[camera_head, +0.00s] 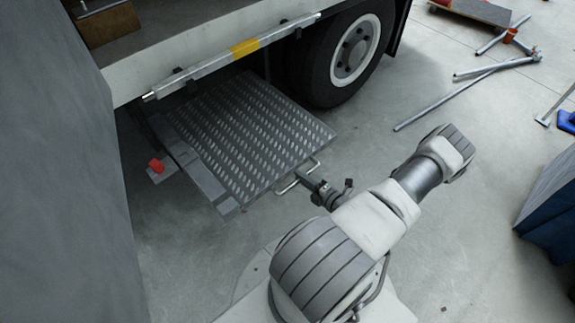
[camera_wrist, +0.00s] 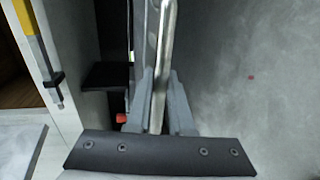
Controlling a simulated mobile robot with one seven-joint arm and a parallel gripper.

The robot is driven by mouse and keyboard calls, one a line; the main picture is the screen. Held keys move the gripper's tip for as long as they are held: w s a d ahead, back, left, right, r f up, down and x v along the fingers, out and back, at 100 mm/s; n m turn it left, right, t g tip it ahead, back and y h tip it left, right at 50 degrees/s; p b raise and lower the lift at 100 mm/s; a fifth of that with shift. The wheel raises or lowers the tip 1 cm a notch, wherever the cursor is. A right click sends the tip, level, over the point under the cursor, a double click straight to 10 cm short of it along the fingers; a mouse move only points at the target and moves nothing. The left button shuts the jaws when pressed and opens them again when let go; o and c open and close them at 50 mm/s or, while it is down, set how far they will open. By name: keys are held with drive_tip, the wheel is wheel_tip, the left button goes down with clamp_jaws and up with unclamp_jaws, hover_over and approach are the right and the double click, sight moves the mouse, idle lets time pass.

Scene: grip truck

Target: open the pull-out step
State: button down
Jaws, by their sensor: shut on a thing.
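The pull-out step (camera_head: 245,135) is a grey tread-plate slab jutting out from under the truck body, beside the wheel. A thin metal bar handle (camera_head: 287,186) runs along its front edge. My gripper (camera_head: 304,177) is at the middle of this handle, shut on it. In the wrist view the handle (camera_wrist: 169,25) runs upright between the two grey fingers of my gripper (camera_wrist: 159,88). The part of the handle inside the fingers is partly hidden.
A yellow-marked rail (camera_head: 245,47) runs along the truck's edge above the step. The truck wheel (camera_head: 350,55) stands behind it. A red object (camera_head: 156,166) is left of the step. Metal poles (camera_head: 452,97) lie on the floor at the right. The floor before the step is mostly clear.

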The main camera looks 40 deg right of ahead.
drive_tip(key=f+v, duration=0.2)
drive_tip(key=v, duration=0.7)
drive_tip(key=shift+s, duration=0.35)
drive_tip(key=c, duration=0.8)
unclamp_jaws()
drive_tip(key=p+v, duration=0.2)
drive_tip(key=v, duration=1.5)
drive_tip(key=shift+s, duration=0.25)
drive_tip(key=shift+r, duration=0.1)
